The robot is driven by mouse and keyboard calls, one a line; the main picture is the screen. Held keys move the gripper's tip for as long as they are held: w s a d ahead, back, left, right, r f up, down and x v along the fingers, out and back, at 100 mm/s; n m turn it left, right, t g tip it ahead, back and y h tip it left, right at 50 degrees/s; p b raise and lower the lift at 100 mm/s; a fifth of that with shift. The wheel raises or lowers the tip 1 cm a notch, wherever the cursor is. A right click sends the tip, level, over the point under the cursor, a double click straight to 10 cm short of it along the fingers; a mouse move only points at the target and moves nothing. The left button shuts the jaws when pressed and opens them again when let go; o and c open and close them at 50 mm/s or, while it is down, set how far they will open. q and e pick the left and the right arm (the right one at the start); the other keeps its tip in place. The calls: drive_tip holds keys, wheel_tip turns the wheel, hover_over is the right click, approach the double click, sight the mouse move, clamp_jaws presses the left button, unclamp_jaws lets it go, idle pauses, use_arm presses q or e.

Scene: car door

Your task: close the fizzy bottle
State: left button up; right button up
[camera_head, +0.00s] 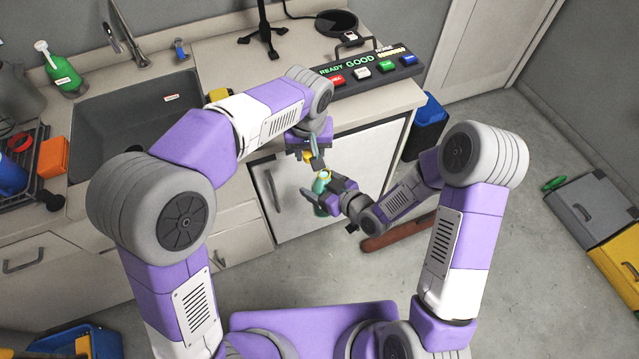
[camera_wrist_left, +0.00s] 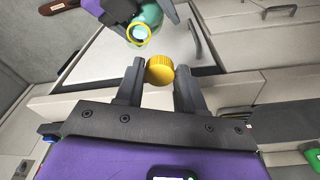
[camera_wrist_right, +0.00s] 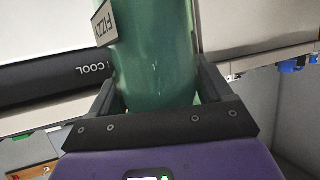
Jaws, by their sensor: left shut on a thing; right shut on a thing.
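The green fizzy bottle (camera_head: 322,185) is in my right gripper (camera_head: 334,198), in front of the white cabinet door. In the right wrist view the bottle (camera_wrist_right: 155,55) with its FIZZY label stands between the closed fingers. Its open mouth, with a yellow rim, shows in the left wrist view (camera_wrist_left: 138,34). My left gripper (camera_head: 314,157) is shut on a yellow cap (camera_wrist_left: 160,70), held between its fingertips. The cap (camera_head: 308,157) is apart from the bottle, above it and slightly left in the head view.
The counter (camera_head: 375,98) with a button panel (camera_head: 365,70) lies behind the grippers. The cabinet door (camera_head: 290,190) with its handle is close behind the bottle. A sink (camera_head: 150,110) is at the left. Open floor (camera_head: 500,180) lies to the right.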

sight(324, 172)
use_arm(q)
drive_tip(key=d+r, duration=0.1)
drive_tip(key=s+d+r, duration=0.1)
drive_tip(key=d, duration=0.1)
drive_tip(key=shift+s+d+r, duration=0.1)
drive_tip(key=shift+r, duration=0.3)
drive_tip(key=shift+f, duration=0.1)
drive_tip(key=shift+f, duration=1.95)
drive_tip(key=shift+s, duration=0.1)
drive_tip(key=shift+f, duration=0.85)
drive_tip(key=shift+f, duration=0.5)
